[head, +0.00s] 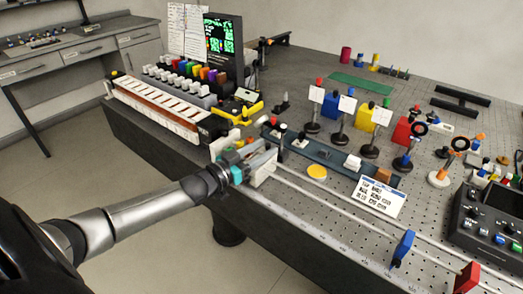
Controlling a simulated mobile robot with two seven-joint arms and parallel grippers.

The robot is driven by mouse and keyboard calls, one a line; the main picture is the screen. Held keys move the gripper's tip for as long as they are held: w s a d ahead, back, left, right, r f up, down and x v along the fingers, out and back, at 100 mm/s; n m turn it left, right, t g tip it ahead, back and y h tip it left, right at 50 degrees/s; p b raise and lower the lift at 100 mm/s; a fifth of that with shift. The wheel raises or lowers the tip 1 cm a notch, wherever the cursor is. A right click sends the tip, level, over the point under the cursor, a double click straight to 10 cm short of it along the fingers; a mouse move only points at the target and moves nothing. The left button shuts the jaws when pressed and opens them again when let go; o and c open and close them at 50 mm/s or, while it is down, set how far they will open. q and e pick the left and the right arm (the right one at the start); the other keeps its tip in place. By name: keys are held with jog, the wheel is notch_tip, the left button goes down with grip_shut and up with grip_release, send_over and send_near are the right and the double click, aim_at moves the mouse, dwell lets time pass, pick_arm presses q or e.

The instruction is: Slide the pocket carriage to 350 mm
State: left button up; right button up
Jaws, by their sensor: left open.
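My left gripper (262,163) reaches in from the left over the bench's front edge. It is open, at the left end of a pair of pale rails (345,213). A pale block (264,178), which looks like the pocket carriage, sits at the fingers on that rail end. The gripper covers part of it, and I cannot tell whether they touch. Faint scale marks (318,235) run along the bench's front edge; the numbers are too small to read. My right gripper is not in view.
A blue block (402,248) and a red block (467,278) stand by the rails' right part. Behind the rails are a yellow disc (317,172), a white printed card (378,198) and several post-mounted optics. A black control box (490,220) stands at the right.

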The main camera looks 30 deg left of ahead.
pick_arm(q)
grip_shut()
dwell(0.3)
dwell(1.1)
